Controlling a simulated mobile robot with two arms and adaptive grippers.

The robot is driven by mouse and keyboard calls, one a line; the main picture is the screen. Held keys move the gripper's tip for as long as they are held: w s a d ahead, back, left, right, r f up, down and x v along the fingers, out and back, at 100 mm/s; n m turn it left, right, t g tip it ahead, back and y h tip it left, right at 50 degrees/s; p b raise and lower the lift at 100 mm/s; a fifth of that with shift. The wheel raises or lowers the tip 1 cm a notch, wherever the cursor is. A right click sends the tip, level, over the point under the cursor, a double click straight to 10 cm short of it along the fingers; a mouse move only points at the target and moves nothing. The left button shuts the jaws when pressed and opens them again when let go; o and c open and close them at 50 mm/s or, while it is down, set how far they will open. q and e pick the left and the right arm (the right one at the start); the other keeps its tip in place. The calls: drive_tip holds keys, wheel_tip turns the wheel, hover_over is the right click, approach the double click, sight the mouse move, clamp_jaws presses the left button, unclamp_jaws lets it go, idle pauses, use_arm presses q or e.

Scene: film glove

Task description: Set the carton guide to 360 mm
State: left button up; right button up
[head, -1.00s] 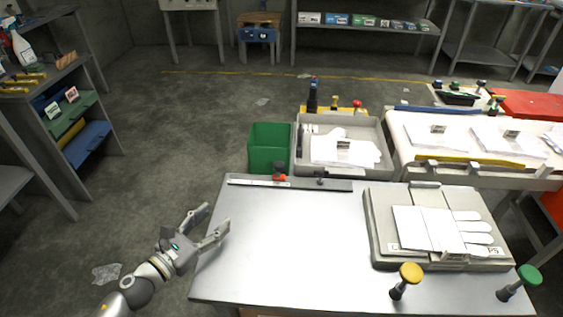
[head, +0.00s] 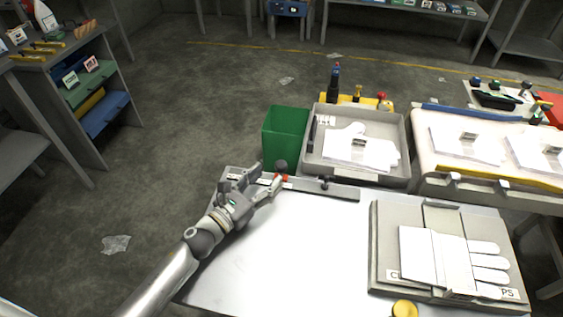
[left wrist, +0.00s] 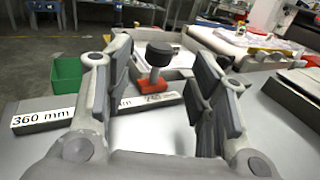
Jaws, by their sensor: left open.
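The carton guide is a grey rail (head: 335,191) along the back edge of the steel table. Its red slider (head: 282,177) carries a black knob (head: 281,166). In the left wrist view the red slider (left wrist: 153,86) and black knob (left wrist: 159,53) show between my fingers. A "360 mm" label (left wrist: 43,117) is on the rail to the left of the slider. Another label (left wrist: 158,98), partly unreadable, lies just in front of the slider. My left gripper (head: 266,179) is open and close to the knob, with no clear contact visible. My right gripper is not in view.
A green bin (head: 284,137) and a grey tray (head: 408,150) with white gloves stand behind the rail. A glove fixture (head: 385,240) with a white glove sits on the table's right. A yellow knob (head: 404,309) is at the front. The table's middle is clear.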

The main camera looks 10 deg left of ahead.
sight(277, 168)
use_arm(q)
drive_tip(key=x, duration=0.5)
drive_tip(key=shift+w+d+p, duration=0.1)
drive_tip(key=shift+w+p, duration=0.25)
drive_tip(key=shift+w+d, duration=0.15)
drive_tip(key=shift+w, duration=0.1)
drive_tip(key=shift+w+d, duration=0.15)
drive_tip(key=shift+w, duration=0.1)
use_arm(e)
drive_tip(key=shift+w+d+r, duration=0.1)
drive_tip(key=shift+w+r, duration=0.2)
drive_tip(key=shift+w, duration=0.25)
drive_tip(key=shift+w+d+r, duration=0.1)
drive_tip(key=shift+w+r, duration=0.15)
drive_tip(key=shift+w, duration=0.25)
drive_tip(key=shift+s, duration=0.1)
use_arm(q)
drive_tip(key=shift+c, duration=1.3)
drive_tip(key=shift+f, duration=0.1)
clamp_jaws()
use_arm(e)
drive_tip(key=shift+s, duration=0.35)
